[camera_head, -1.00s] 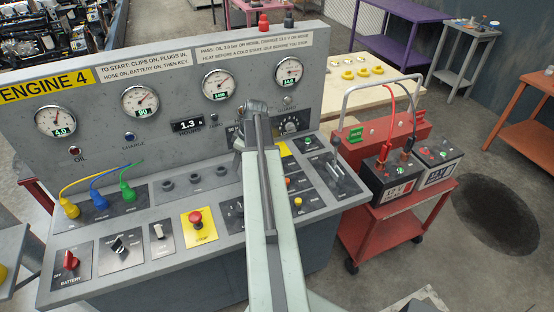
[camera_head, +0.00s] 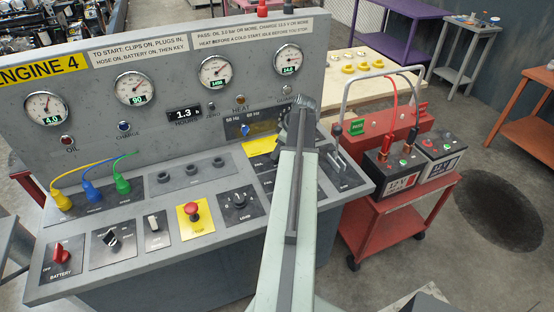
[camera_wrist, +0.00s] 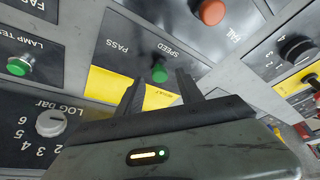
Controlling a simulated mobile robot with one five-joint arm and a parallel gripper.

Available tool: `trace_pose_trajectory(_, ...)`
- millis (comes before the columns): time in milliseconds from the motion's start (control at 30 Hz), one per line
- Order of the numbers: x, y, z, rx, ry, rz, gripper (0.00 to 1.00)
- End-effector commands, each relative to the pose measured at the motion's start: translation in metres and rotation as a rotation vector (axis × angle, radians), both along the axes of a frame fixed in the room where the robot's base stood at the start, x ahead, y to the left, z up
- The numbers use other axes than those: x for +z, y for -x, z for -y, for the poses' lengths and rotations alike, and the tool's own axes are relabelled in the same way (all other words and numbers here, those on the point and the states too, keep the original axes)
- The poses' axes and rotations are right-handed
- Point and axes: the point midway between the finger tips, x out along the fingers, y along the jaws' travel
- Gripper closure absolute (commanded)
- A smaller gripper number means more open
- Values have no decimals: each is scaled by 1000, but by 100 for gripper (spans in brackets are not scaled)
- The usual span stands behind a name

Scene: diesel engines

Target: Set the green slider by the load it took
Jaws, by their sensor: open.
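My gripper (camera_wrist: 160,84) is open and empty in the wrist view, its two dark fingers pointing at the console. A green knob (camera_wrist: 159,73) on a dark plate marked PASS and SPEED shows just beyond and between the fingertips. I cannot tell whether the fingers touch it. Another green knob (camera_wrist: 19,66) is by the LAMP TEST lettering at left. I cannot tell for sure which is the slider. The LOAD dial (camera_head: 239,199) shows on the lower console in the head view. My arm hides the gripper there.
A red FAIL knob (camera_wrist: 211,11) and a white LOG bar dial (camera_wrist: 50,123) are close by. A red stop button (camera_head: 193,210) sits on the console (camera_head: 150,245). A red cart (camera_head: 375,215) with two batteries stands to the right.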

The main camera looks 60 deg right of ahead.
Motion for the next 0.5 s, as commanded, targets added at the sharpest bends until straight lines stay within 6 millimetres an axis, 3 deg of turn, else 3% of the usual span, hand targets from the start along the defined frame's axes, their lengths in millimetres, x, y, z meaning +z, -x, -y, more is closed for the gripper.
trace_pose_trajectory(67, -13, -3, 0, 0, 0, 0, 56)
trace_pose_trajectory(333, -11, -4, -1, -1, 0, 0, 56)
trace_pose_trajectory(500, -11, -4, -1, -2, -1, 0, 100)
